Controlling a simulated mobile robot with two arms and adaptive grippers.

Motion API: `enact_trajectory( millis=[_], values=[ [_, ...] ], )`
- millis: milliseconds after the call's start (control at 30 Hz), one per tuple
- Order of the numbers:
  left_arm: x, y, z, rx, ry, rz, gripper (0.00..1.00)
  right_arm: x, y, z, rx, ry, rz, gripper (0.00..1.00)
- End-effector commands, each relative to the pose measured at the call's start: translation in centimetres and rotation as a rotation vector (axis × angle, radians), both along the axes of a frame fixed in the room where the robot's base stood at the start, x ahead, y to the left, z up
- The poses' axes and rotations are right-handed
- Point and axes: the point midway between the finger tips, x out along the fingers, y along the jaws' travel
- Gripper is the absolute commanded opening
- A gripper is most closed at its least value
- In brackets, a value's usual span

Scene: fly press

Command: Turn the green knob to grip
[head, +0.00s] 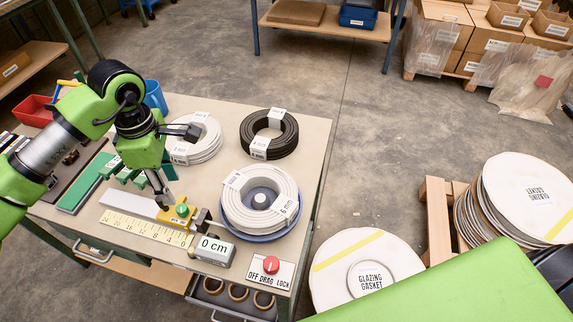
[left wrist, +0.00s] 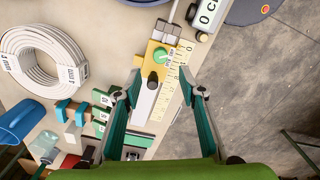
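The green knob (head: 182,210) sits on a yellow block at the right end of a white rail, beside a yellow ruler (head: 145,227). In the left wrist view the knob (left wrist: 161,56) shows just beyond the fingertips, with a dark round part next to it on the block. My left gripper (head: 176,165) is open and empty above the workbench, close to the knob. In the left wrist view its fingers (left wrist: 167,85) are spread wide, with the rail between them. I see no contact with the knob. My right gripper is out of view.
A display reading 0 cm (head: 213,250) stands right of the block. A red knob (head: 271,265) sits on a plate labelled OFF, DRAG, LOCK. A white coil (head: 235,208), a black coil (head: 289,140) and another white coil (head: 207,143) lie on the bench (head: 317,150).

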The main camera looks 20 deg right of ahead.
Motion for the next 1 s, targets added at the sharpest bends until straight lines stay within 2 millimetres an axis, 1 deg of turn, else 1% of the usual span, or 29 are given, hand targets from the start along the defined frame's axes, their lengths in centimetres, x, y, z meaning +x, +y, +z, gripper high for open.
enact_trajectory(
  millis=[33, 233, 300, 600, 833, 1000],
  values=[
    [0.1, 0.0, 1.0, -0.001, -0.004, -0.001, 0.37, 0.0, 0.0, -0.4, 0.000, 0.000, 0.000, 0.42],
    [0.1, 0.0, 5.0, 0.000, -0.005, 0.000, 0.37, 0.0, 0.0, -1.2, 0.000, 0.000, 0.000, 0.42],
    [-0.6, -1.5, 4.2, -0.051, 0.013, -0.009, 0.37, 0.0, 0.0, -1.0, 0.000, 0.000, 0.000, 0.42],
    [-2.7, -7.1, 3.1, -0.259, 0.058, -0.023, 0.37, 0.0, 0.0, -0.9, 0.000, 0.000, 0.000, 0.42],
    [-4.6, -11.3, 3.1, -0.425, 0.104, -0.019, 0.37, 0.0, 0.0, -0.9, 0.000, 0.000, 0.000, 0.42],
    [-6.1, -14.3, 3.7, -0.552, 0.142, -0.006, 0.37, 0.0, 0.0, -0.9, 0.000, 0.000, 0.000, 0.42]
  ],
)
